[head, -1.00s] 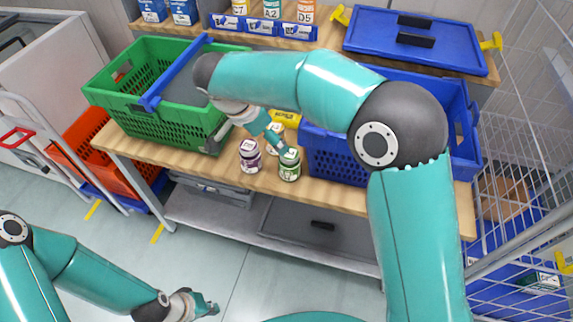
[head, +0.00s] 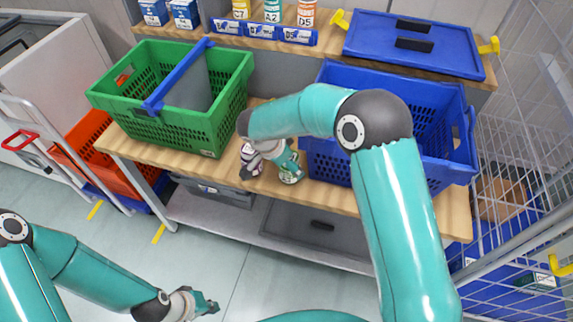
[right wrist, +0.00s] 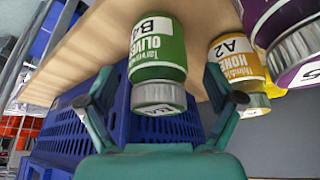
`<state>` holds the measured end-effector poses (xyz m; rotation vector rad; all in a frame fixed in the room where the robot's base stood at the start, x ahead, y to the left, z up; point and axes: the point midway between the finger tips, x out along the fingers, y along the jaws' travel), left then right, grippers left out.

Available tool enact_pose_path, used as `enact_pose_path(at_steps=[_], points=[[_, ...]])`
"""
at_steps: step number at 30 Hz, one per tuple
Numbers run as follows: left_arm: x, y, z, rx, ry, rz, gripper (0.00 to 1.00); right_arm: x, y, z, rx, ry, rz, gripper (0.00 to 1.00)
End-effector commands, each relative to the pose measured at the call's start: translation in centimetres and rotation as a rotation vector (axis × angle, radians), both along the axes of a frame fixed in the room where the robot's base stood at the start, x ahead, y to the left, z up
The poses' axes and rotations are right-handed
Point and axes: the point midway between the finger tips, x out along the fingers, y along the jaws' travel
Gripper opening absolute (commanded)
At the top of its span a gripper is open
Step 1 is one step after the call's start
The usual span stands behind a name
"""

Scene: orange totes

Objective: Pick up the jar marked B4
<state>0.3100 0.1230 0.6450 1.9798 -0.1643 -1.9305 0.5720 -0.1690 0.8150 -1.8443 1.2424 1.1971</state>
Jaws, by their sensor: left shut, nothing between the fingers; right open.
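The jar marked B4 (right wrist: 158,45) has a green label reading "OLIVES" and a whitish lid. It appears upside down in the right wrist view, between and just beyond my right gripper's fingers (right wrist: 158,82), which are open. In the head view, the B4 jar (head: 291,175) stands on the wooden bench, partly covered by my right gripper (head: 272,163). My left gripper (head: 207,304) is shut and empty, low over the floor, far from the jar.
A yellow A2 honey jar (right wrist: 234,62) and a purple jar (right wrist: 285,40) stand close beside the B4 jar. The purple jar (head: 250,162) also shows in the head view. A green crate (head: 180,135) is on the left and a blue crate (head: 328,172) on the right.

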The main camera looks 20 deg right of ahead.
Motion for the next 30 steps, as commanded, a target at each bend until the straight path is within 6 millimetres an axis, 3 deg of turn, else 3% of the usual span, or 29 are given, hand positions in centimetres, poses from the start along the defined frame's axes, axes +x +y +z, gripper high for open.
enact_pose_path(at_steps=[5,12,27,30], points=[[0.0,0.0,0.5,0.000,0.000,0.000,0.00,0.3,-0.7,-1.6,0.000,0.000,-0.001,0.91],[0.0,0.0,0.4,0.000,0.000,0.000,0.00,0.3,-0.7,-1.7,0.000,-0.001,-0.001,0.91],[0.0,0.0,0.4,0.000,0.000,0.000,0.00,0.4,-0.7,-1.6,0.000,-0.003,0.001,0.10],[0.0,0.0,0.4,0.000,0.000,0.000,0.00,0.4,-0.7,-1.6,0.000,-0.003,0.001,0.09]])
